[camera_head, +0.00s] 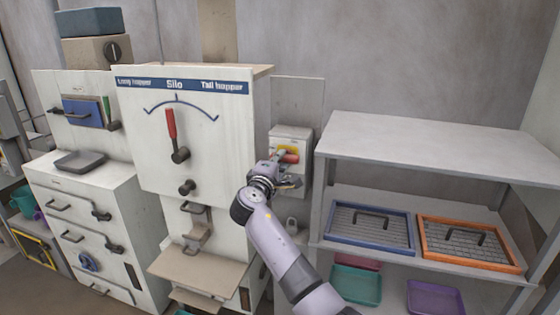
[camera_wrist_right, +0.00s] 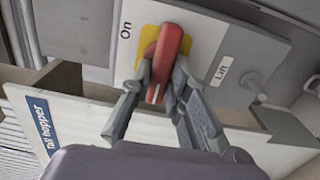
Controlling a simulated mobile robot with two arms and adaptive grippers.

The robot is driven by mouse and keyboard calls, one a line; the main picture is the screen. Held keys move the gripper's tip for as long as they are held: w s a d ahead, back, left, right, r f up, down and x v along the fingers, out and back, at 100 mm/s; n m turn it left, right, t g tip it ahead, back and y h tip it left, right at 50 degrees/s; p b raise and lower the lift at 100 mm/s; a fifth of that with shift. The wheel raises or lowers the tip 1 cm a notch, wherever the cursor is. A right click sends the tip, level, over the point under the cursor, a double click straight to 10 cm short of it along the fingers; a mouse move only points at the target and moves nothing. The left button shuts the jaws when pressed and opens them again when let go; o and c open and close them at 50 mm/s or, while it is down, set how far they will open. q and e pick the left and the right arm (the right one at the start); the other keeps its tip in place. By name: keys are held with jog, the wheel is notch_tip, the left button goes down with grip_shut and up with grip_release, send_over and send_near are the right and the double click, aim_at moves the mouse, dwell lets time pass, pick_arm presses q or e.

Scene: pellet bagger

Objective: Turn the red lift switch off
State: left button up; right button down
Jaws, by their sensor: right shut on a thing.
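The red lift switch (camera_head: 291,157) is a red handle on a yellow plate. It is on a light grey box right of the silo panel in the head view. In the wrist view the red handle (camera_wrist_right: 170,55) lies between the fingers of my right gripper (camera_wrist_right: 163,74), which is shut on it. An "On" label (camera_wrist_right: 125,31) and a "Lift" label (camera_wrist_right: 222,71) show on the box face. In the head view my right gripper (camera_head: 272,168) is at the box front and covers part of the handle. My left gripper is not in view.
The silo panel (camera_head: 205,120) with its red-handled dial lever (camera_head: 172,130) stands just left of the box. A grey shelf unit (camera_head: 430,140) stands close on the right, holding a blue-framed tray (camera_head: 335,217) and an orange-framed tray (camera_head: 425,237).

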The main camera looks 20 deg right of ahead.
jog(key=shift+r, duration=0.15)
jog(key=c, duration=1.8)
grip_release()
jog(key=shift+o, duration=1.4)
jog(key=shift+f, duration=0.2)
jog(key=v, duration=1.2)
jog(key=shift+w, duration=0.1)
